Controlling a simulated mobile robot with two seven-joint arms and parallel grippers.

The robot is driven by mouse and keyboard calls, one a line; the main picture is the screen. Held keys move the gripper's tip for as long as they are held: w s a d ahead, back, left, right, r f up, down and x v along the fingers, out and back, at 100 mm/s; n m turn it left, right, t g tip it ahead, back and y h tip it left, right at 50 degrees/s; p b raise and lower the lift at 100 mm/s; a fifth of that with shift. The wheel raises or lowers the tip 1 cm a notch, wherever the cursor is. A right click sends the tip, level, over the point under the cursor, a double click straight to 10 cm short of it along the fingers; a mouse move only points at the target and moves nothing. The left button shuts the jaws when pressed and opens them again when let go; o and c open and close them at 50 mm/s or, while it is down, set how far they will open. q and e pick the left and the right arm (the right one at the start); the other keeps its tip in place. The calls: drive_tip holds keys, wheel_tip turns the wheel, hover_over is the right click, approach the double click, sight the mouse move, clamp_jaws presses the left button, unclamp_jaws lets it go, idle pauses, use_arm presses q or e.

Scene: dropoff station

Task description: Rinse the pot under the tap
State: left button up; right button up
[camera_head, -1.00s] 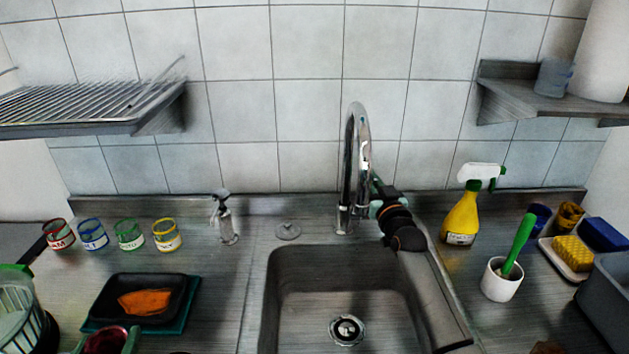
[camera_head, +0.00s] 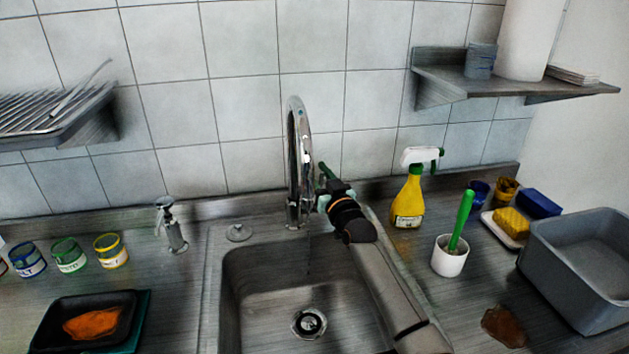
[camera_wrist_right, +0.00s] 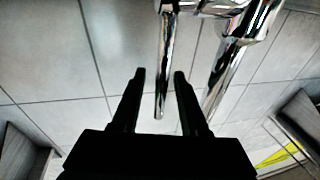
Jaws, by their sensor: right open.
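The chrome tap (camera_head: 293,160) stands behind the sink (camera_head: 232,300), its tall spout curving over the basin. My right gripper (camera_head: 326,190) is at the right side of the tap's lower part, partly hidden by my own wrist. In the right wrist view my right gripper (camera_wrist_right: 160,73) is open. A thin chrome rod of the tap (camera_wrist_right: 163,75) shows between its two fingers, and the thicker tap body is just right of them. I cannot tell whether a finger touches the rod. No pot shows in these views, and the basin looks empty around its drain. My left gripper is not in view.
Right of the sink are a yellow spray bottle (camera_head: 407,205), a white cup (camera_head: 449,262) with a green-handled brush, sponges, a grey tub (camera_head: 575,262) and a brown stain (camera_head: 504,326). Left are a soap dispenser (camera_head: 170,228), coloured jars and a black tray (camera_head: 58,338) with orange contents.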

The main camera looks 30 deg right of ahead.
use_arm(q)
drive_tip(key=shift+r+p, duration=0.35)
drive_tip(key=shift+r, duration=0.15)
use_arm(e)
drive_tip(key=shift+s, duration=0.4)
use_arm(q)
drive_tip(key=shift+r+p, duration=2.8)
use_arm(e)
drive_tip(key=s+f, duration=0.1)
drive_tip(key=s, duration=1)
drive_tip(key=shift+a+f, duration=0.25)
drive_tip(key=shift+a, duration=0.05)
